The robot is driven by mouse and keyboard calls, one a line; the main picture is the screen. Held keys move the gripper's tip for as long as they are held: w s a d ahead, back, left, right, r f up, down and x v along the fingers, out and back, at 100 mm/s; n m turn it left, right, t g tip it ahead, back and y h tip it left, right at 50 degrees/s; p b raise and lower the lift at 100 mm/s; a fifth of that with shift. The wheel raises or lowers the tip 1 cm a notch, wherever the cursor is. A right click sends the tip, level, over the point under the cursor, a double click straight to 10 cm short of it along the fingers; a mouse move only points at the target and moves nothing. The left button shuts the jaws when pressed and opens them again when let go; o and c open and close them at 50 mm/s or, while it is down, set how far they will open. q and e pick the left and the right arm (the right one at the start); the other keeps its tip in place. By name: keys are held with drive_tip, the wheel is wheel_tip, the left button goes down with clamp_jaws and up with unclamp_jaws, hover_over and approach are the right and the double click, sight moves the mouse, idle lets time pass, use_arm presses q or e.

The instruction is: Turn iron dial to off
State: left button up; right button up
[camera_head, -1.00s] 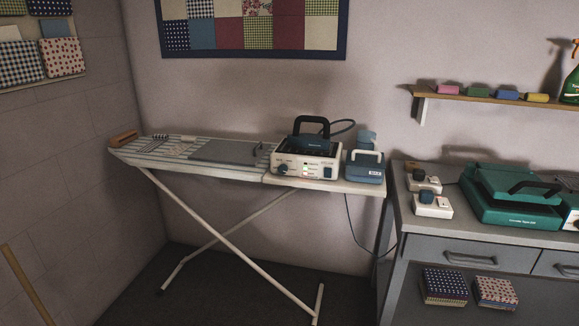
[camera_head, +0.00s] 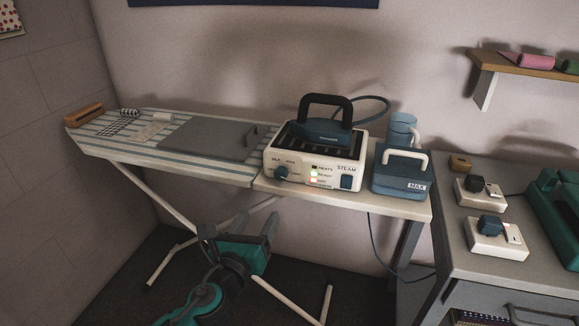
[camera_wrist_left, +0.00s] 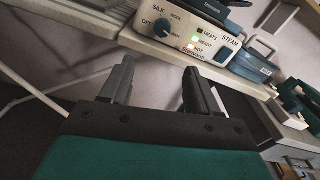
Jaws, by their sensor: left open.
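The iron station (camera_head: 318,165) is a white box with a dark iron (camera_head: 325,120) resting on top, at the right part of the ironing board. Its blue-grey dial (camera_head: 281,173) is on the front left; it also shows in the left wrist view (camera_wrist_left: 160,27) beside the words OFF and SILK. I cannot tell exactly where its pointer stands. My left gripper (camera_head: 254,222) is open and empty, below and in front of the board, apart from the dial. Its two fingers (camera_wrist_left: 158,72) point toward the station. My right gripper is not in view.
The striped ironing board (camera_head: 90,146) has a front edge between my gripper and the station. A blue tank (camera_head: 400,172) marked MAX stands right of the station. A cable hangs below. A grey cabinet (camera_head: 452,226) with switch boxes stands at the right.

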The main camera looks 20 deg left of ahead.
sight(280, 177)
use_arm(q)
drive_tip(key=shift+m, duration=0.4)
drive_tip(key=w, duration=0.9)
drive_tip(key=w+b, duration=0.1)
drive_tip(key=w, duration=0.3)
drive_tip(key=shift+w+d+r, duration=0.3)
drive_tip(key=shift+w, duration=0.1)
drive_tip(key=c, duration=1)
